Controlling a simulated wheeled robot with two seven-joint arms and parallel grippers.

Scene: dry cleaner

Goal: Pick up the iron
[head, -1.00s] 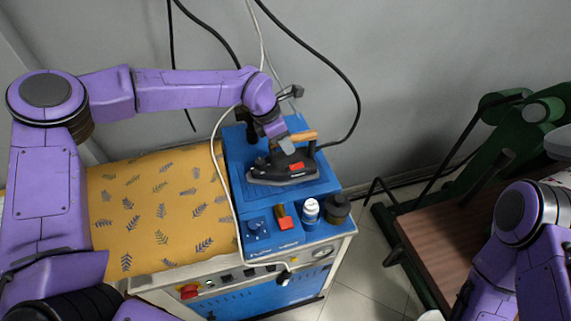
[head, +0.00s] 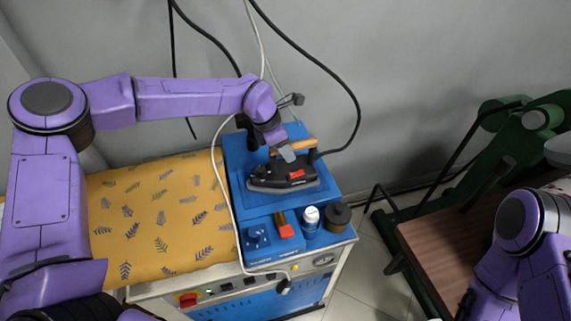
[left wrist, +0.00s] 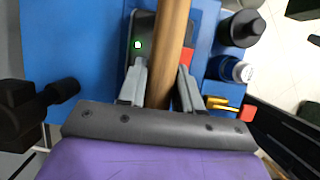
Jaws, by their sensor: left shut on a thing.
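The iron (head: 283,180) has a dark body, a red switch and a wooden handle (head: 297,146). It is over the blue top of the ironing station (head: 240,165); from above I cannot tell whether its sole touches the surface. My left gripper (head: 286,153) is shut on the handle. In the left wrist view, the handle (left wrist: 171,50) runs between the two grey fingers of the left gripper (left wrist: 163,80).
A white-capped bottle (head: 310,220) and a dark round container (head: 338,217) stand at the station's front right. A patterned yellow ironing board (head: 160,215) lies left. A black cable (head: 335,80) and a pale hose hang nearby. A green machine (head: 530,115) stands right.

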